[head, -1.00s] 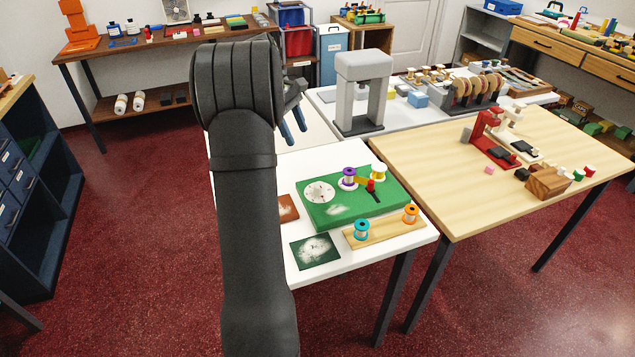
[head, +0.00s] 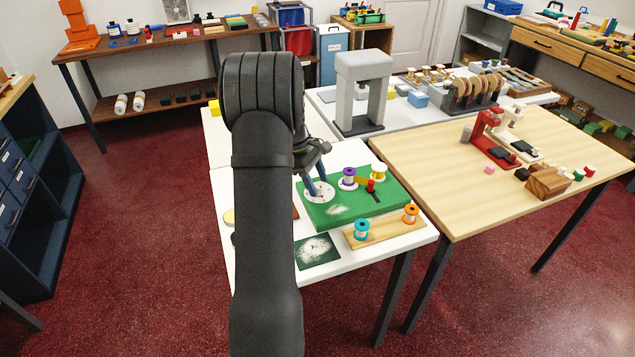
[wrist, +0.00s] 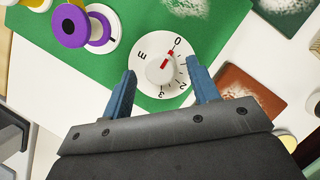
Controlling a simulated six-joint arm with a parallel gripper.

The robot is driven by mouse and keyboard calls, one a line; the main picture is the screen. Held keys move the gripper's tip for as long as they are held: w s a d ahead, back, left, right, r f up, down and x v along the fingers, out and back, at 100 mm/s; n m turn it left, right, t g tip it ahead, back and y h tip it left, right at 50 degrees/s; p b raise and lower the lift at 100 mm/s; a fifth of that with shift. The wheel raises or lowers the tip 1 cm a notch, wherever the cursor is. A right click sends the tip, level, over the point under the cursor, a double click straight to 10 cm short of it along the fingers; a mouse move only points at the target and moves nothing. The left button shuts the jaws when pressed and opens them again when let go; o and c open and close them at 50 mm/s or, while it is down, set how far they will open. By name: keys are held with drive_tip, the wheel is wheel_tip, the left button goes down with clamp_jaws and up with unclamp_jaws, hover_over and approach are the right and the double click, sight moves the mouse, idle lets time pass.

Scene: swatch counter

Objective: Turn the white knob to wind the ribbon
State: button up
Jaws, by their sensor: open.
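The white knob (wrist: 160,69) sits at the middle of a white dial (wrist: 145,82) marked with numbers. A red mark on the knob points up and right, near the 0. The dial (head: 318,192) lies on the left part of a green board (head: 340,213) in the head view. My gripper (wrist: 161,80) is open, with one blue finger on each side of the knob and a gap on both sides. In the head view its fingers (head: 316,188) are over the dial. A purple spool (head: 349,176) and a yellow-and-white spool (head: 378,172) stand on the board.
A wooden strip (head: 385,234) with a teal spool (head: 361,230) and an orange spool (head: 410,214) lies in front of the board. A dark green swatch (head: 317,251) lies on the white table. A grey arch-shaped frame (head: 362,95) stands behind.

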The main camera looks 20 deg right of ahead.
drive_tip(key=shift+s+d+f, duration=0.15)
drive_tip(key=shift+f, duration=0.25)
drive_tip(key=c, duration=1)
drive_tip(key=shift+o, duration=0.2)
drive_tip(key=m+y, duration=0.1)
drive_tip(key=m, duration=0.1)
drive_tip(key=m+g, duration=0.1)
drive_tip(key=m, duration=0.2)
drive_tip(key=shift+d+y, duration=0.15)
drive_tip(key=shift+y, duration=0.25)
drive_tip(key=shift+m+y, duration=0.9)
drive_tip(key=shift+m, duration=1.5)
drive_tip(key=shift+d, duration=0.1)
